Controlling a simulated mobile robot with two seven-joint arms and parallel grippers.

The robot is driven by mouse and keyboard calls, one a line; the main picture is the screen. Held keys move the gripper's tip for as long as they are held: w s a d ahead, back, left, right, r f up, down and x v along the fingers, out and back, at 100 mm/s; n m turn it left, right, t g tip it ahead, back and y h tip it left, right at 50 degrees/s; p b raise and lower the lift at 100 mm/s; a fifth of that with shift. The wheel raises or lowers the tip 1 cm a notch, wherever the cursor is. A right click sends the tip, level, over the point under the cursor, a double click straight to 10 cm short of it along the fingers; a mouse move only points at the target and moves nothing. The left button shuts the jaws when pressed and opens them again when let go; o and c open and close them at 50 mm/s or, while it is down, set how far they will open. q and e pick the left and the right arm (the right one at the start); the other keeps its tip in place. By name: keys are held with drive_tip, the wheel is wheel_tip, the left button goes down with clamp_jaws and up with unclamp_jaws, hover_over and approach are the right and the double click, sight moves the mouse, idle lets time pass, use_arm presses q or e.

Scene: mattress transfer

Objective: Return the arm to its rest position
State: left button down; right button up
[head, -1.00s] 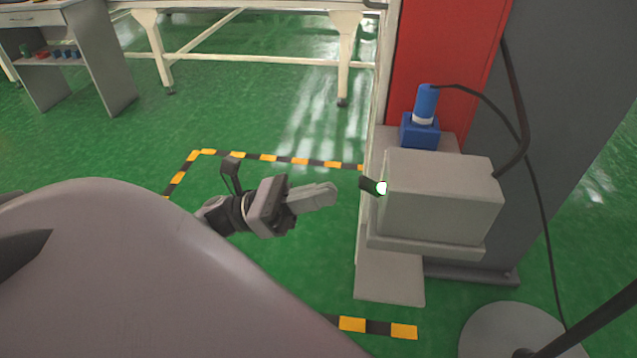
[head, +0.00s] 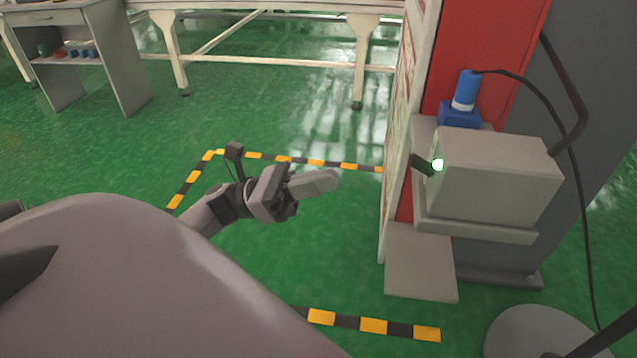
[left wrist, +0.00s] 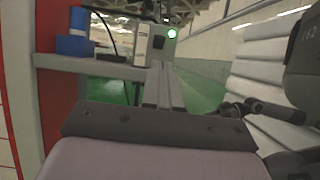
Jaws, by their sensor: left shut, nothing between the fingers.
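My left gripper (head: 318,183) shows in the middle of the head view, its fingers together and empty. It hangs over the green floor, pointing right, apart from the grey box with a lit green button (head: 438,165). In the left wrist view the shut fingers of my left gripper (left wrist: 164,88) point ahead, and the lit green button (left wrist: 171,33) shows beyond them. My right gripper is not in view.
The grey box (head: 495,180) stands on a ledge against the red and grey machine (head: 480,45), with a blue cylinder (head: 466,90) behind it. Yellow-black floor tape (head: 316,162) marks an area. A white-legged table (head: 270,58) stands at the back. A grey shelf desk (head: 118,55) is at the back left.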

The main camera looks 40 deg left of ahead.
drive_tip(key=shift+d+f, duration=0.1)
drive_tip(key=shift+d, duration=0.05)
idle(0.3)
